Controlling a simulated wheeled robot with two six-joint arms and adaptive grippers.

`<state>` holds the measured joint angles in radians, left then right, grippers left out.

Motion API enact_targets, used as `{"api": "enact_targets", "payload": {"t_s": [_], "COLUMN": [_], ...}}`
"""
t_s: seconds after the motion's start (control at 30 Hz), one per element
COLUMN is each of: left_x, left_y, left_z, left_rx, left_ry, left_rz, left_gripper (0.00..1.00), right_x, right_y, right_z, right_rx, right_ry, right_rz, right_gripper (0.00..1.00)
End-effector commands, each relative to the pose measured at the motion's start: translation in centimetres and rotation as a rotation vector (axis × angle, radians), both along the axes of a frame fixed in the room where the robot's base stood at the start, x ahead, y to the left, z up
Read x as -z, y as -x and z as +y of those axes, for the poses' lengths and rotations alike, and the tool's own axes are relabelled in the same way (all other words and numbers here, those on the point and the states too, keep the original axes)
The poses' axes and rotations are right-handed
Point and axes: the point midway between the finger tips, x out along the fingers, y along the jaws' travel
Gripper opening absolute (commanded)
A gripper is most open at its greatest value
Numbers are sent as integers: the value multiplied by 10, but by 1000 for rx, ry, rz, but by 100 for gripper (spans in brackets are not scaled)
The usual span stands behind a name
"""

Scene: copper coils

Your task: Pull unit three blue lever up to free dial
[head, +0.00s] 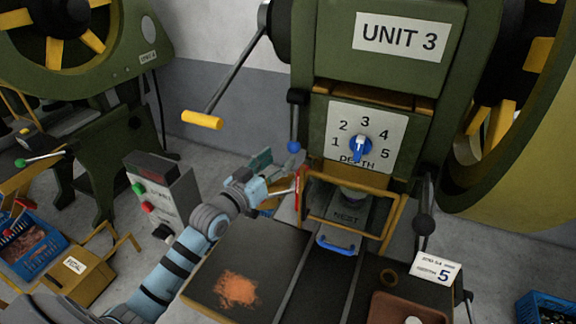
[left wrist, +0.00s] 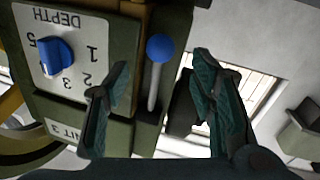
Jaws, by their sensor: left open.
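Unit three's blue lever (head: 294,146) hangs down on a thin rod, its blue ball at the lower end, left of the depth plate. The blue dial (head: 360,148) sits on the plate below the 3. My left gripper (head: 278,168) is open, just below and left of the ball in the head view. In the left wrist view the ball (left wrist: 161,48) and pale rod show between the spread fingers (left wrist: 160,78), which appear apart from them. The dial (left wrist: 55,57) shows there too, on the upside-down plate. My right gripper is not in view.
The press carries a UNIT 3 label (head: 401,37). A crank with a yellow handle (head: 202,120) juts out above my left arm. A yellow-framed guard (head: 350,205) stands below the dial. A card (head: 437,270) showing 5 stands at the right. A control box (head: 163,195) stands left.

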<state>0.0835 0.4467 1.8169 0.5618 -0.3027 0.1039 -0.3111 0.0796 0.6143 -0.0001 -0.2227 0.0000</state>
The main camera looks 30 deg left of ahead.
Motion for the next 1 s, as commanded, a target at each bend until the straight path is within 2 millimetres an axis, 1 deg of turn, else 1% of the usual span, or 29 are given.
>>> {"api": "enact_targets", "payload": {"t_s": [0.03, 0.1, 0.2, 0.33, 0.53, 0.57, 0.6, 0.87, 1.0], "left_x": [3, 1, 0, -2, -2, -2, -2, -2, -2], "left_y": [-14, -29, -43, -50, -50, -50, -50, -50, -50], "left_z": [-2, -4, -7, -8, -8, -8, -8, -8, -8], "left_rx": [-2, 0, 1, 2, 2, 2, 2, 1, 1], "left_ry": [5, 4, 2, 1, 0, 0, 0, 0, 0], "left_rz": [-1, 1, 1, 3, 3, 3, 3, 3, 3], "left_gripper": [50, 50, 50, 50, 50, 49, 42, 1, 0], "right_x": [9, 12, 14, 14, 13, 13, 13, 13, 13], "right_y": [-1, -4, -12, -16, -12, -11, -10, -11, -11], "right_z": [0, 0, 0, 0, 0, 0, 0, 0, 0], "right_rx": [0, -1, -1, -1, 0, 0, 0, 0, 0], "right_ry": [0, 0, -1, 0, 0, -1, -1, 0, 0], "right_rz": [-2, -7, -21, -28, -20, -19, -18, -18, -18], "right_gripper": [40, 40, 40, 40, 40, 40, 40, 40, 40]}}
